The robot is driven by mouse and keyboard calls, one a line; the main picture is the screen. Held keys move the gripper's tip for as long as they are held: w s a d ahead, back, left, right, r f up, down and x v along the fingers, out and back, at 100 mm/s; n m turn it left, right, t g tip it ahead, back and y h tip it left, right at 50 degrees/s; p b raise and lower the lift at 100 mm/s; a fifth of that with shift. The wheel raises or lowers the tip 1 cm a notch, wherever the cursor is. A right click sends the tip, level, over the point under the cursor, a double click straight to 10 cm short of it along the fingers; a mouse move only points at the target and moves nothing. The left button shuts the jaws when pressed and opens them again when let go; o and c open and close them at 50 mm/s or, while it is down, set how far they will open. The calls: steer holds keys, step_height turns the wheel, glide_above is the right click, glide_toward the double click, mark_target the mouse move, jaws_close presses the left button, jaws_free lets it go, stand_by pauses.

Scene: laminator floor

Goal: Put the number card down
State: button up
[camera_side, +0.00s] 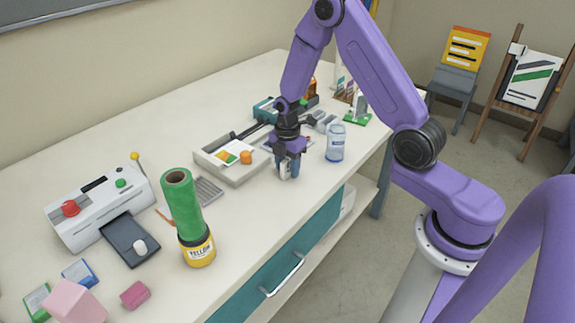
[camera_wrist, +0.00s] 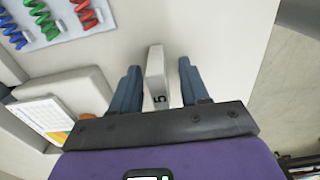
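The number card (camera_wrist: 156,72) is a small white block marked with a dark 5, seen between my fingers in the wrist view. My gripper (camera_wrist: 158,82) has its two blue-grey fingers spread on either side of the card, with a visible gap on both sides. In the side view my gripper (camera_side: 288,172) points down at the white table (camera_side: 270,215), near its front edge. There the fingers largely hide the card. I cannot tell for certain whether the card rests fully on the table.
A paper trimmer (camera_side: 235,175) with an orange knob lies left of my gripper. A clear bluish bottle (camera_side: 335,143) stands close on the right. A green roll (camera_side: 183,205) on a yellow jar and a laminator (camera_side: 98,208) are further left.

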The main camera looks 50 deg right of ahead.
mark_target(287, 159)
step_height(287, 159, up, 12)
steer(key=s+a+r+m, duration=0.3)
steer(key=s+a+r, duration=0.2)
steer(key=s+a, duration=0.7)
steer(key=s+d+r+m, duration=0.1)
steer(key=s+r+m, duration=0.1)
steer(key=s, duration=1.5)
steer(key=shift+s+d, duration=0.35)
steer(key=shift+r, duration=0.1)
stand_by(0.4)
